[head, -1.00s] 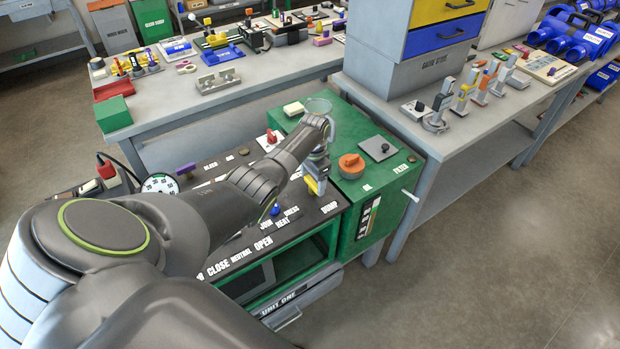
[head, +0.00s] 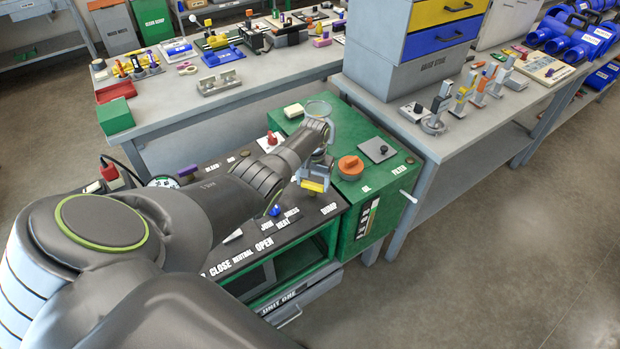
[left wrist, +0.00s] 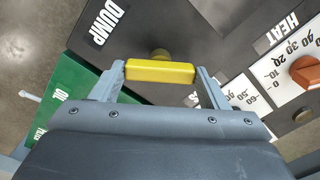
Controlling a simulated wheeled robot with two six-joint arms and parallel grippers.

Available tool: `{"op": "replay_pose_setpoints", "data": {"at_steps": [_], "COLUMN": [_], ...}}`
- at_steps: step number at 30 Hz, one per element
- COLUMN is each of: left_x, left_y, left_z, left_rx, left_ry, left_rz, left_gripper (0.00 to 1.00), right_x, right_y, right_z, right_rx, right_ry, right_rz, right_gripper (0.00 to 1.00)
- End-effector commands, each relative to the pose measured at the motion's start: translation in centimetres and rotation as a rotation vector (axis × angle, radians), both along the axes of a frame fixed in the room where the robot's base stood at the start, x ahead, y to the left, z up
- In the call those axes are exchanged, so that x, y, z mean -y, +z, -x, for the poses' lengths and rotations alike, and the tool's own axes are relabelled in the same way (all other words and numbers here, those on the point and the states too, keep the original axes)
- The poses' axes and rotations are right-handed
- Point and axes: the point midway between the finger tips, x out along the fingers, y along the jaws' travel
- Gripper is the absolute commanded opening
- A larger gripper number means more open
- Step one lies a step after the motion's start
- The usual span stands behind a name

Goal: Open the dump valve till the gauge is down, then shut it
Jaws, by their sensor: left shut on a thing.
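The dump valve's yellow handle (head: 313,186) is on the dark panel by the DUMP label, at the panel's right end. In the left wrist view the yellow handle (left wrist: 160,71) lies crosswise between my fingers, with a brass stem behind it. My left gripper (head: 313,178), also in the left wrist view (left wrist: 160,78), is shut on this handle by its two ends. The round white gauge (head: 163,181) shows only as a sliver behind my left arm, and its needle cannot be read. My right gripper is not in view.
A green box (head: 385,200) with an orange cap (head: 350,166) stands right beside the panel. A blue knob (head: 274,211) sits on the panel left of the valve. An orange dial knob (left wrist: 306,72) shows in the left wrist view. Workbenches stand behind and to the right.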

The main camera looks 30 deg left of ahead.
Motion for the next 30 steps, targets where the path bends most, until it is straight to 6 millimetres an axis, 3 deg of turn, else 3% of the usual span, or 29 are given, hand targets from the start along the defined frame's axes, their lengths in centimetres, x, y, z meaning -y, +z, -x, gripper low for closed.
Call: {"op": "replay_pose_setpoints", "data": {"at_steps": [18,30], "left_x": [-0.4,-0.4], "left_y": [0.4,0.3], "left_z": [-0.4,-0.5], "left_rx": [0.010,0.015], "left_ry": [0.580,0.854], "left_rz": [-0.005,-0.003], "left_gripper": [0.45,0.45], "right_x": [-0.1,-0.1], "right_y": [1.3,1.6], "right_z": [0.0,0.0], "right_rx": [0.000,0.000], "right_ry": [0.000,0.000], "right_rz": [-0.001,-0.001], "right_gripper": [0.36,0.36]}}
